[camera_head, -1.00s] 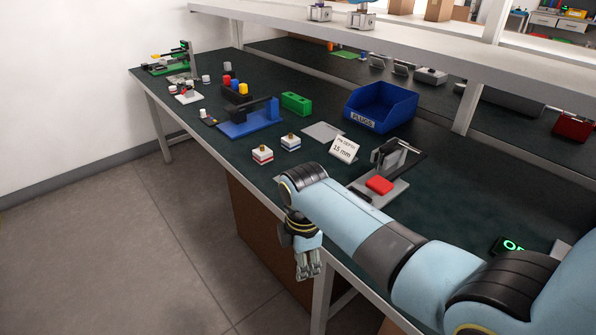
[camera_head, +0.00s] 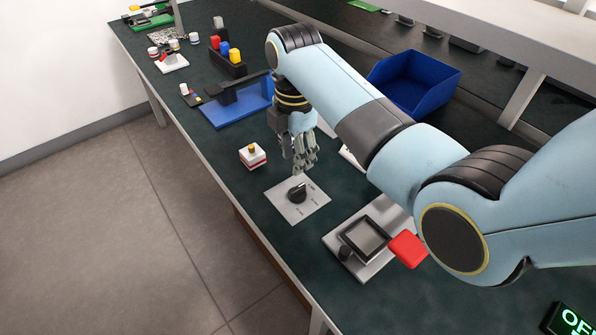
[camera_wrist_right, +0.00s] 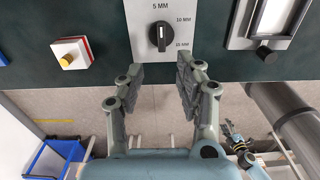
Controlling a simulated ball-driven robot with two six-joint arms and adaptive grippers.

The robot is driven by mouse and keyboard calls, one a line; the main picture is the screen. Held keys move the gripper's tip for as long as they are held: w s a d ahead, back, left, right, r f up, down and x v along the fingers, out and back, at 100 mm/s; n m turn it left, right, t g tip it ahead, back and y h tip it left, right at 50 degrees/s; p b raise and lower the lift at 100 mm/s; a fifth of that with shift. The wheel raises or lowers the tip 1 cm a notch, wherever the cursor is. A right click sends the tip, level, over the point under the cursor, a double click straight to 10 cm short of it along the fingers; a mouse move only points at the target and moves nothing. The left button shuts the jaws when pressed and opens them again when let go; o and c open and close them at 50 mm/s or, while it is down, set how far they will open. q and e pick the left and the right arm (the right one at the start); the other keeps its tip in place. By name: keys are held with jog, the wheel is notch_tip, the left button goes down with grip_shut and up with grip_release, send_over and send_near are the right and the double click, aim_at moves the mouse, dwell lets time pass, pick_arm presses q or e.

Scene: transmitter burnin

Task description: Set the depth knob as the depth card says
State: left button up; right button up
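The depth knob (camera_head: 297,192) is black and stands on a light grey plate (camera_head: 284,207). In the wrist view the knob (camera_wrist_right: 161,37) has a white mark that looks turned toward "5 MM"; "10 MM" and "15 MM" are printed at the right. My right gripper (camera_head: 304,168) hangs just behind the knob in the head view. In the wrist view the right gripper (camera_wrist_right: 161,72) is open and empty, its fingers apart on either side of the knob's line. The depth card (camera_head: 351,157) is mostly hidden behind my right arm.
A white and red block (camera_head: 253,155) with a brass top sits left of the plate. A grey device with a framed window (camera_head: 366,239) and a red pad (camera_head: 408,250) stands to the right. A blue bin (camera_head: 430,80) is behind my arm. The table's front edge is close.

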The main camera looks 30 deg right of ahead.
send_over(295, 189)
notch_tip(295, 189, down, 5)
jog(key=shift+s+f+b, duration=0.1)
jog(key=shift+b, duration=0.25)
notch_tip(295, 189, down, 4)
jog(key=shift+d+r+b, duration=0.1)
jog(key=shift+r+b, duration=0.1)
jog(key=shift+b, duration=0.15)
jog(key=shift+f, duration=0.3)
jog(key=shift+c, duration=0.4)
pick_arm(q)
jog(key=shift+s+a+f, duration=0.35)
jog(key=shift+s+f, duration=0.4)
jog(key=shift+f, duration=0.05)
pick_arm(e)
grip_shut()
